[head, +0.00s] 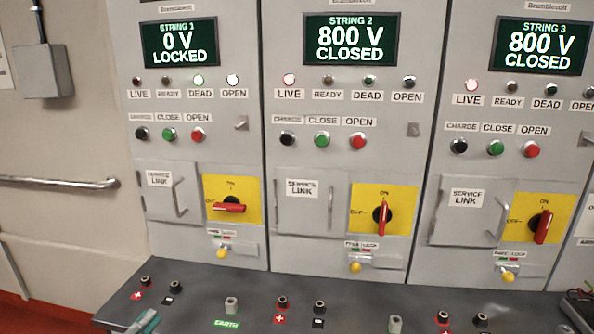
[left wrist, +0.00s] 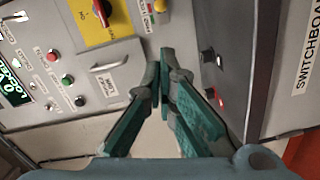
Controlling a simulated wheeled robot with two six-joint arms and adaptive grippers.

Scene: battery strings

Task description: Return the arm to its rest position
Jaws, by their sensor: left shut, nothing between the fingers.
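My left gripper (head: 145,322) shows only as a teal bit at the lower left edge of the head view, over the grey ledge. In the left wrist view its teal fingers (left wrist: 161,80) are shut with nothing between them. They are in front of the String 1 cabinet (left wrist: 120,70), apart from its handles as far as I can tell. The String 1 screen (head: 179,42) reads 0 V LOCKED, and its red rotary handle (head: 230,208) lies level toward OFF. My right gripper is not in view.
The String 2 screen (head: 350,40) and String 3 screen (head: 541,46) read 800 V CLOSED; their handles (head: 382,216) (head: 543,227) stand upright at ON. A grey ledge (head: 190,295) with several sockets runs below. A wall rail (head: 60,183) is at left.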

